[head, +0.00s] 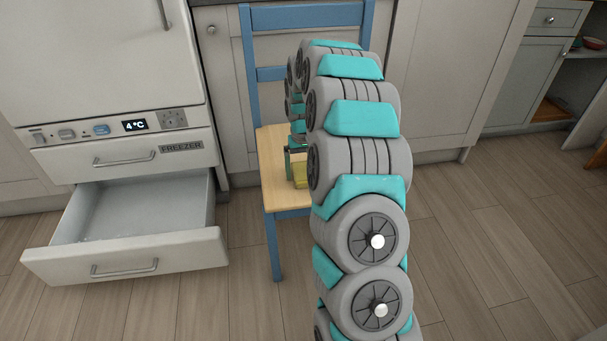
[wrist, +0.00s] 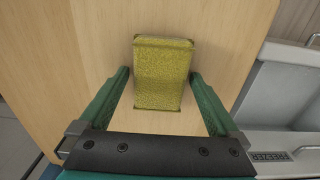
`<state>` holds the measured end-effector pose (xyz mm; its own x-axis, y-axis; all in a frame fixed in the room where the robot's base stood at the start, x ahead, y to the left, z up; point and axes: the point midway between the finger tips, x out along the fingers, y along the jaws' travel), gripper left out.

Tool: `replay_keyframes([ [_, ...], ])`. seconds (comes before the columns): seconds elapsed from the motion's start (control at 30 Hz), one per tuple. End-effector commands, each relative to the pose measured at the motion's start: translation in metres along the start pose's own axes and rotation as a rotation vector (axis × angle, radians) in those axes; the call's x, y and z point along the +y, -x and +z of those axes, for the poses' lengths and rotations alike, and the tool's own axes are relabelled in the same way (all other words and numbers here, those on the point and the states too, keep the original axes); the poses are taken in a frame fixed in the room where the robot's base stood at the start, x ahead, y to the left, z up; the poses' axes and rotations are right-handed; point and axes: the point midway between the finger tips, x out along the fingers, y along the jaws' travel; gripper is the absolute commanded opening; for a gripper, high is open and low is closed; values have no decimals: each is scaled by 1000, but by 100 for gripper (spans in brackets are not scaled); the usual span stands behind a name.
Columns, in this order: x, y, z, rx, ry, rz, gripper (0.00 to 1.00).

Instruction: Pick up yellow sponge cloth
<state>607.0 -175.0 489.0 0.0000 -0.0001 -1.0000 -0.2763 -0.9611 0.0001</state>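The yellow sponge cloth (wrist: 162,75) lies on the wooden seat of a blue chair, and the wrist view shows it from above. My gripper (wrist: 160,78) is open, with one green finger on each side of the lower part of the cloth. Gaps show between the fingers and the cloth. In the head view, a small part of the cloth (head: 300,172) shows beside my arm, and my arm hides the rest. I cannot tell how high the fingertips are above the seat.
The blue chair (head: 273,170) stands against pale cabinets. A freezer drawer (head: 135,245) is pulled open to its left and looks empty; its edge also shows at the right of the wrist view. The chair seat around the cloth is bare. Open floor lies in front.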

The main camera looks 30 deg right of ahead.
Motion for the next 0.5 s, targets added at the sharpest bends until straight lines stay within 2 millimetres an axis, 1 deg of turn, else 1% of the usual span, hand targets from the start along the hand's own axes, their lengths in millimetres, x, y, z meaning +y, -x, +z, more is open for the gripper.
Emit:
replay_keyframes([
  [0.03, 0, 0, 0, 0, 0, 0, 91],
  [0.07, 0, 0, 0, 0, 0, 0, 88],
  [0.5, 0, 0, 0, 0, 0, 0, 38],
])
